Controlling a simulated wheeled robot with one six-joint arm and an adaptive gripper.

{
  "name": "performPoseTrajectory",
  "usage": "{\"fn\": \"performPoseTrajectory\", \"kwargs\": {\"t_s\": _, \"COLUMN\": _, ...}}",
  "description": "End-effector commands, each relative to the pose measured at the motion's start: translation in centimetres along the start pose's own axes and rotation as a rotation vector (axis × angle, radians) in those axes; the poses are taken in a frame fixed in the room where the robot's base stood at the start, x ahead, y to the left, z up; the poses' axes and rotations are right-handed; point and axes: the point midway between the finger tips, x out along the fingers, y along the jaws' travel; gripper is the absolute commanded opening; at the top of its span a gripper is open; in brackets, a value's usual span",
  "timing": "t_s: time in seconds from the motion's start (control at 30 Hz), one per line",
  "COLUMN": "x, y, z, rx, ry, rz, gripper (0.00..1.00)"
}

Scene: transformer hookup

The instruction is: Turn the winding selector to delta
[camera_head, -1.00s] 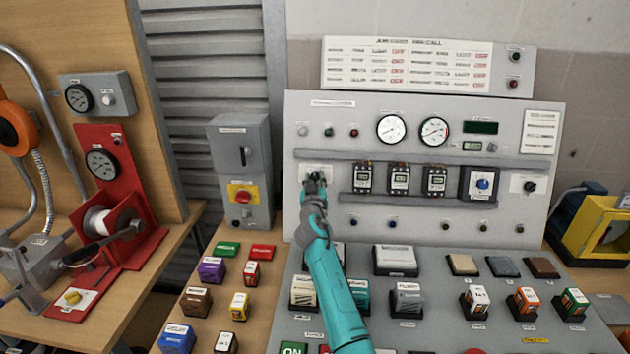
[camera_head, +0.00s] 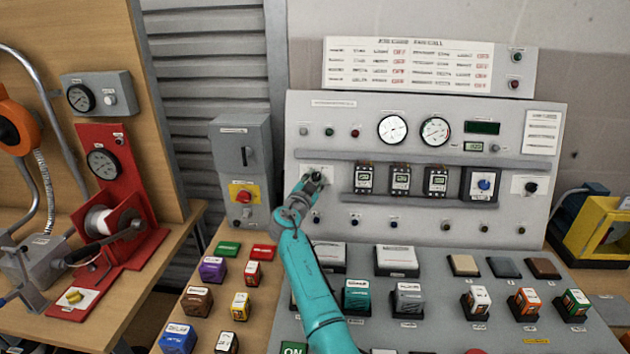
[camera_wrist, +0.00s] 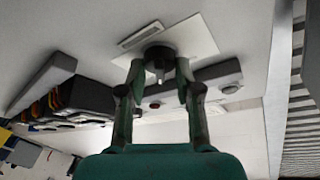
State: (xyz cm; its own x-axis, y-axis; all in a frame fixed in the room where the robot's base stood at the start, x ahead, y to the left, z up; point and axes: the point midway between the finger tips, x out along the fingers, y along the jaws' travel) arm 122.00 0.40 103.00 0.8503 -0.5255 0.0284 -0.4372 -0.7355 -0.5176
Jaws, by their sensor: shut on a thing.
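The winding selector is a black knob (camera_wrist: 159,62) on a white plate (camera_wrist: 190,38) with a small label strip, in the wrist view. My gripper (camera_wrist: 158,78) has its two fingers on either side of the knob, shut on it. In the head view my gripper (camera_head: 311,181) is at the left of the upright grey panel (camera_head: 440,270), over the white plate (camera_head: 326,172). There the fingers hide part of the knob, and its pointer position cannot be read.
A grey rail (camera_head: 430,157) runs just above the plate. Several black meter modules (camera_head: 400,179) and a blue-knob switch (camera_head: 484,184) sit to the right. Small buttons lie below.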

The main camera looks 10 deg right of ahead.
Motion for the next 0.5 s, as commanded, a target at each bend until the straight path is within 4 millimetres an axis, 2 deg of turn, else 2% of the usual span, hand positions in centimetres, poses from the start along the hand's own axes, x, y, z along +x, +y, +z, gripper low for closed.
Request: {"fn": "performPoseTrajectory", "kwargs": {"t_s": 0.5, "x": 0.00, "y": -0.06, "z": 0.06, "rx": 0.117, "ry": -0.002, "rz": 0.055, "gripper": 0.00}}
